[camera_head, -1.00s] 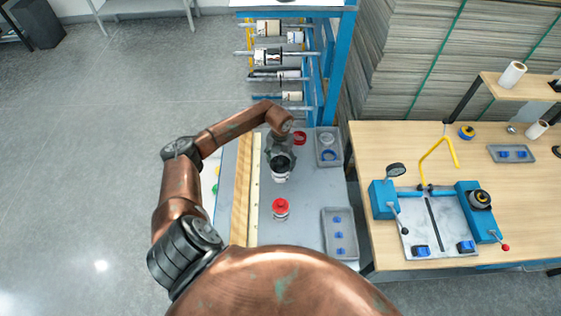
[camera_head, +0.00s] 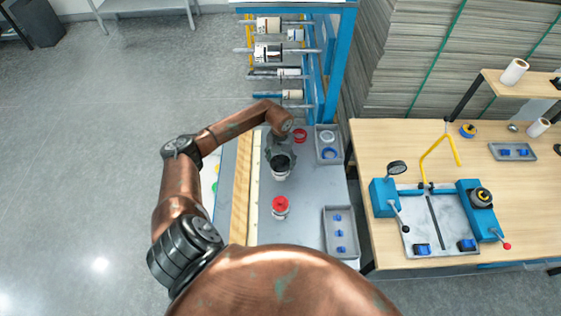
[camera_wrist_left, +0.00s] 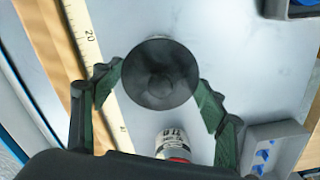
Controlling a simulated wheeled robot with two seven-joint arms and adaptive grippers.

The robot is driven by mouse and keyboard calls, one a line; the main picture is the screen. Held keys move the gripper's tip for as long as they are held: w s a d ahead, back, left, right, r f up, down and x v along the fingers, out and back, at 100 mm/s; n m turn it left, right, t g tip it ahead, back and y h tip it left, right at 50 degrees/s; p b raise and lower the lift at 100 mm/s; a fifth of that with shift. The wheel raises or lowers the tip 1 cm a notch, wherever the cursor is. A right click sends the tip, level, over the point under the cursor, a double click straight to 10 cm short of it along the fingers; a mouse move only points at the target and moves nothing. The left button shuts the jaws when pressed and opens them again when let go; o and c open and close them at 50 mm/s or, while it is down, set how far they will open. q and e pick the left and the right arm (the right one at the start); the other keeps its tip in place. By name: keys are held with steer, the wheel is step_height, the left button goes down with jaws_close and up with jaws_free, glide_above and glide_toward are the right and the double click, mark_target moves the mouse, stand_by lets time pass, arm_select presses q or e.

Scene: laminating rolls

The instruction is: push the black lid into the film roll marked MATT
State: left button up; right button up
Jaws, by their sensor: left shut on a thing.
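My left gripper (camera_head: 281,155) is over the table and shut on the black lid (camera_wrist_left: 160,73), with a green-padded finger on each side of it. The lid also shows in the head view as a dark disc (camera_head: 281,163). A white film roll (camera_head: 280,175) stands upright directly below the lid; its label is too small to read. The lid hides the roll's top, so I cannot tell how far in it sits. A second white roll with a red lid (camera_head: 280,206) stands nearer me; it shows in the wrist view (camera_wrist_left: 174,147). My right gripper is not in view.
A grey tray with blue pieces (camera_head: 340,232) lies at the table's near right. Another tray (camera_head: 328,145) holds a blue ring. A red ring (camera_head: 300,136) lies behind the gripper. A yellow ruler (camera_head: 254,190) and wooden strip run along the left.

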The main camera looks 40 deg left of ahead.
arm_select(q)
steer(key=o, duration=1.2)
step_height(320, 180, up, 12)
steer(key=shift+f, duration=0.1)
